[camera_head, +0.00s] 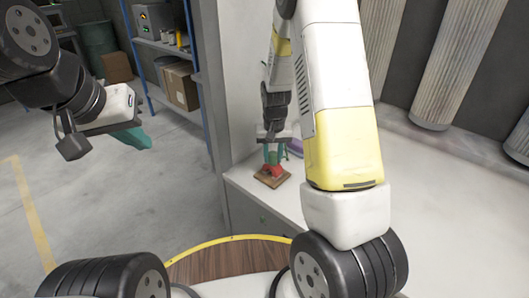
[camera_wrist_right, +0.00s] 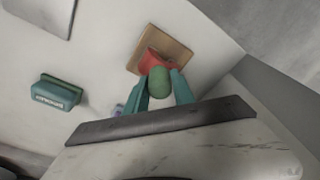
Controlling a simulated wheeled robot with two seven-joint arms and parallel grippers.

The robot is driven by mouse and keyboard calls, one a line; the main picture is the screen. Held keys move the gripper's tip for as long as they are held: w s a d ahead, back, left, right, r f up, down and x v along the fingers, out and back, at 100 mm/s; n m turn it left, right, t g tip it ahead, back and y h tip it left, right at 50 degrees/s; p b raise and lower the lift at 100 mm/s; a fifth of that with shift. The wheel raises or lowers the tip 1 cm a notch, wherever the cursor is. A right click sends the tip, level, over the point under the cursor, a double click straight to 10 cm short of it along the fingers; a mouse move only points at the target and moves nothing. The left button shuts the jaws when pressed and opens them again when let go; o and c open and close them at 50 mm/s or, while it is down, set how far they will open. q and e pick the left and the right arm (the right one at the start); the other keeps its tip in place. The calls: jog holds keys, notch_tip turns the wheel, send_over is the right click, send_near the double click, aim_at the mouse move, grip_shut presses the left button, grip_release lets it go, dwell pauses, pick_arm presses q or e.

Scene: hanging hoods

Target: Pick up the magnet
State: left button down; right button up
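A red piece (camera_wrist_right: 150,58) with a rounded green knob (camera_wrist_right: 159,81) stands on a square wooden base (camera_wrist_right: 181,53); it appears to be the magnet, though its shape is partly hidden. In the head view, its red part (camera_head: 271,171) shows on the worktop near the left edge. My right gripper (camera_wrist_right: 160,86) has its teal fingers on either side of the green knob. I cannot tell whether they press on it. My left gripper (camera_head: 135,139) is in the air over the floor, left of the worktop; its finger gap is not clear.
A green block with white lettering (camera_wrist_right: 59,93) lies on the worktop, apart from the fingers. A purple item (camera_head: 295,147) is behind the wooden base, partly hidden by my arm. A shelf (camera_head: 168,47) with boxes stands at the back left. The worktop (camera_head: 455,225) is clear at right.

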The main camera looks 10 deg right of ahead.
grip_shut()
jog(key=shift+r, duration=0.1)
